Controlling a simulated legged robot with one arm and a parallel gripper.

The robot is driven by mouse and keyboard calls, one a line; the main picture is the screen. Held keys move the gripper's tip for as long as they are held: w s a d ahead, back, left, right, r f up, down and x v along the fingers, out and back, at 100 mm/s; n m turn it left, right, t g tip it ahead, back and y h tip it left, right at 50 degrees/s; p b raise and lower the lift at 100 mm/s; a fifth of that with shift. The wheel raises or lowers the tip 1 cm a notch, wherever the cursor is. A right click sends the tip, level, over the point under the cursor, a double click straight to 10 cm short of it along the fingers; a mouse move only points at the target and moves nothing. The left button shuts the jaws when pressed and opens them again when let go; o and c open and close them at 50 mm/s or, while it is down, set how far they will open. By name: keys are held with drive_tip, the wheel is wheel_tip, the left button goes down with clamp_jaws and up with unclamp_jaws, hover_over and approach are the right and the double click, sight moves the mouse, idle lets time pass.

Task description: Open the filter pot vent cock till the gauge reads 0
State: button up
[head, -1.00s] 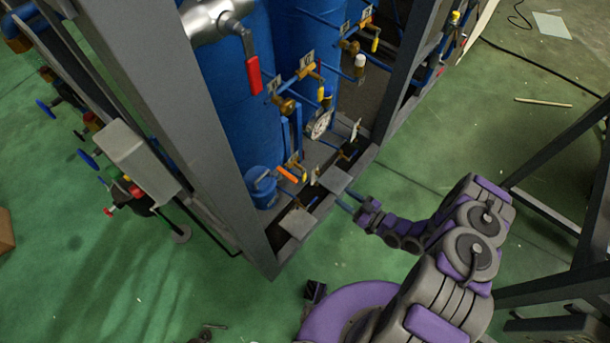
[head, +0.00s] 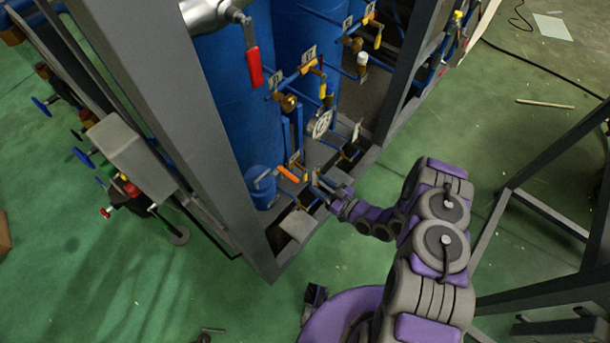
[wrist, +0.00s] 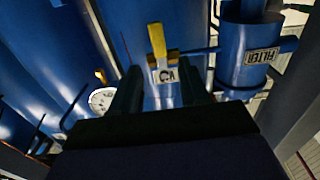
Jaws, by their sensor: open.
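The filter pot (head: 262,188) is a small blue cylinder low in the frame; its FILTER label (wrist: 262,57) shows at the right of the wrist view. A cock with an orange-yellow lever (head: 288,174) sits beside it on a blue pipe. In the wrist view a yellow lever (wrist: 157,40) with a tag below it shows ahead of my gripper, between the finger lines. I cannot tell for sure which cock is the vent. The white round gauge (head: 321,124) is behind; its reading is too small to tell. My gripper (head: 318,184) is open and empty, its dark fingers (wrist: 161,88) apart, short of the lever.
Grey frame posts (head: 170,130) stand left of the pot. Blue tanks (head: 225,90) rise behind, with a red-handled valve (head: 253,67) and several other tagged valves above. A grey plate (head: 299,225) lies at the frame's front edge.

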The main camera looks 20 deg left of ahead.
sight(306, 176)
drive_tip(key=shift+b+x, duration=0.75)
drive_tip(key=shift+x, duration=2.7)
clamp_jaws()
